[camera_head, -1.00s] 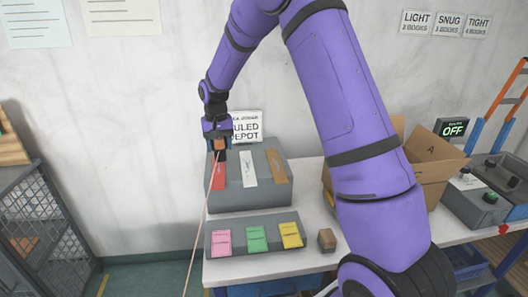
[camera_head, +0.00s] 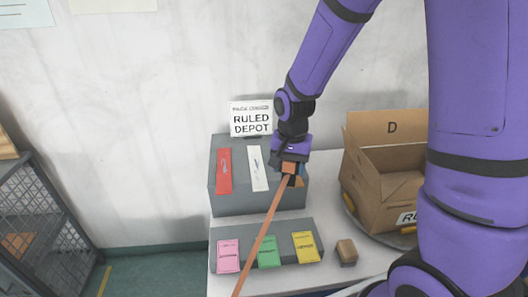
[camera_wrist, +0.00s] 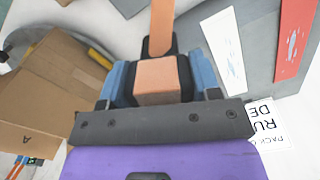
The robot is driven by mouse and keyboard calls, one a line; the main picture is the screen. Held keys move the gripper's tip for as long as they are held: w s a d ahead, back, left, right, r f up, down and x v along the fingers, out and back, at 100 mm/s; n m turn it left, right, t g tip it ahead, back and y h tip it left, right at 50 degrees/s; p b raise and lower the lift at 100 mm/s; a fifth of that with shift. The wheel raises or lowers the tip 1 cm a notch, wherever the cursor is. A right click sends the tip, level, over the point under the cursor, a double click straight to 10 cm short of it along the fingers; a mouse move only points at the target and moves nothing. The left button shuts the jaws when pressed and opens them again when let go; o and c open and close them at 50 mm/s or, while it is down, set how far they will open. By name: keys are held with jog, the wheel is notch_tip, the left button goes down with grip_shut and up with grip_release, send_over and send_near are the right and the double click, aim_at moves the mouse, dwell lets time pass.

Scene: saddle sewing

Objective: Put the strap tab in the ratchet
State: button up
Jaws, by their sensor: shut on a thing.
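My gripper (camera_head: 289,172) is shut on the orange strap tab (camera_wrist: 157,80), a block between its blue fingers in the wrist view. The orange strap (camera_head: 262,232) runs from the tab down past the front of the table in the head view. The gripper is in front of the right side of the grey stepped stand, covering most of its brown card. In the wrist view the strap (camera_wrist: 161,25) leads away from the tab to the top edge. I cannot make out the ratchet in either view.
An open cardboard box (camera_head: 385,190) stands on a round plate to the right. The grey stand (camera_head: 215,190) holds red (camera_head: 223,170) and white (camera_head: 258,168) cards. Pink, green and yellow packets lie in front, beside a small brown block (camera_head: 346,252). A mesh cabinet (camera_head: 50,220) is left.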

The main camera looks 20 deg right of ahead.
jog(key=shift+w+d+f, duration=0.3)
jog(key=shift+w+f, duration=0.5)
jog(key=shift+w, duration=1.65)
jog(key=shift+w+d+f, duration=0.3)
jog(key=shift+w+f, duration=0.55)
jog(key=shift+w, duration=1.6)
jog(key=shift+w+d+f, duration=0.3)
jog(key=shift+w+f, duration=0.5)
jog(key=shift+w, duration=1.65)
jog(key=shift+f, duration=0.15)
jog(key=o, duration=1)
jog(key=shift+o, duration=0.2)
